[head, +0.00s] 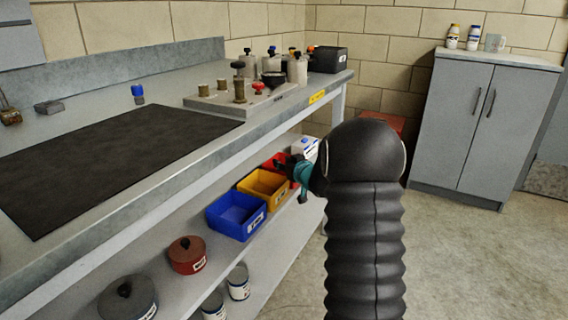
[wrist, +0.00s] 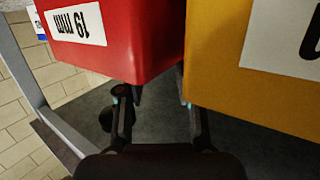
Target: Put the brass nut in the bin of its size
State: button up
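My gripper (wrist: 158,98) is in front of the bins on the shelf under the bench. Its two fingers are apart with no nut visible between them. In the wrist view, upside down, the red bin (wrist: 130,65) carries a "19 mm" label, and the yellow bin (wrist: 225,90) has a label cut off by the frame. In the head view my gripper (head: 296,172) partly hides the red bin (head: 272,161); the yellow bin (head: 262,186) and the blue bin (head: 236,214) stand nearer. I cannot make out a brass nut for certain in either view.
The bench (head: 190,150) above the shelf holds a black mat (head: 110,160) and a fixture plate (head: 215,104) with brass-coloured fittings. A lidded red pot (head: 187,255) and several cans stand lower left. A grey cabinet (head: 480,130) stands behind; the floor at right is clear.

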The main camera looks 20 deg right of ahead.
jog(key=shift+r+p, duration=0.4)
jog(key=shift+r, duration=0.2)
jog(key=v, duration=1.2)
jog(key=s+a+r+m+g+h, duration=0.2)
jog(key=s+a+r+g+h, duration=0.35)
jog(key=s, duration=0.55)
jog(key=s+a+f+g+y, duration=0.2)
jog(key=s+a, duration=0.5)
jog(key=s, duration=0.5)
jog(key=s+a+f+g+y, duration=0.2)
jog(key=s+a, duration=0.6)
jog(key=s, duration=0.4)
jog(key=shift+s+a+n, duration=0.2)
jog(key=shift+s+n, duration=0.2)
jog(key=shift+r+g, duration=0.1)
jog(key=shift+g, duration=0.15)
